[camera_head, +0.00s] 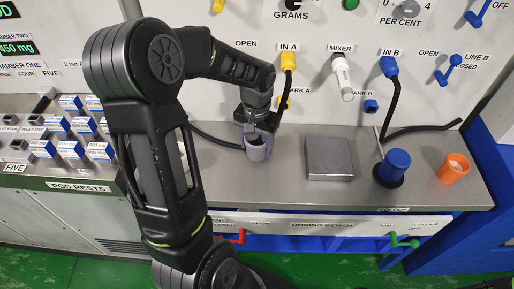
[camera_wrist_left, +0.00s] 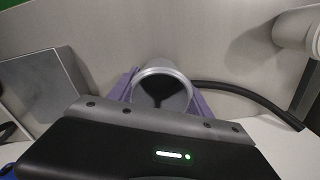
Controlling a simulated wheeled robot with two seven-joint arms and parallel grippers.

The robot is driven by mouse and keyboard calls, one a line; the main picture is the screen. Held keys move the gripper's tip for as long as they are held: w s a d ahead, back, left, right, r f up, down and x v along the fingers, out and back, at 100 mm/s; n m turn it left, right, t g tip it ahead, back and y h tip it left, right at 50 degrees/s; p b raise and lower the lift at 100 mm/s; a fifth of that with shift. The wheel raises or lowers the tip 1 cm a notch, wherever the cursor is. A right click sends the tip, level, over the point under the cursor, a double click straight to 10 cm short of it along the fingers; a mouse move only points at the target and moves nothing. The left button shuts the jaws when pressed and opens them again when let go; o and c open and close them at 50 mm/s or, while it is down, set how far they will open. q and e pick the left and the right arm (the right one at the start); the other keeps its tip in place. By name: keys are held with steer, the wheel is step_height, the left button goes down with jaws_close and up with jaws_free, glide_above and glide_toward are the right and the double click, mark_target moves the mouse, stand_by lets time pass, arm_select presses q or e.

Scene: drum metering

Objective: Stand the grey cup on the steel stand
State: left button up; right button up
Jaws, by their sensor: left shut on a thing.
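The grey cup (camera_head: 257,153) is upright in my left gripper (camera_head: 256,138), over the steel bench top. In the left wrist view, the cup's round mouth (camera_wrist_left: 162,73) faces the camera, between the purple fingers of the gripper (camera_wrist_left: 160,98). The gripper is shut on the cup. I cannot tell whether the cup's base touches the bench. The steel stand (camera_head: 330,158) is a low square block to the right of the cup, with a bare top. It also shows at the left of the left wrist view (camera_wrist_left: 42,88). My right gripper is not in view.
A blue cup (camera_head: 394,165) on a dark base and an orange cup (camera_head: 454,168) with pale contents stand right of the stand. The panel behind carries a yellow plug (camera_head: 288,61), a white mixer handle (camera_head: 343,78) and black cables. Small blue-and-white boxes (camera_head: 70,149) sit left.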

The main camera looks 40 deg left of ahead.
arm_select(q)
steer(key=shift+f, duration=1.05)
steer(key=shift+f, duration=0.15)
steer(key=o, duration=1.4)
step_height(320, 180, up, 12)
steer(key=shift+r+b, duration=0.15)
steer(key=shift+b, duration=0.3)
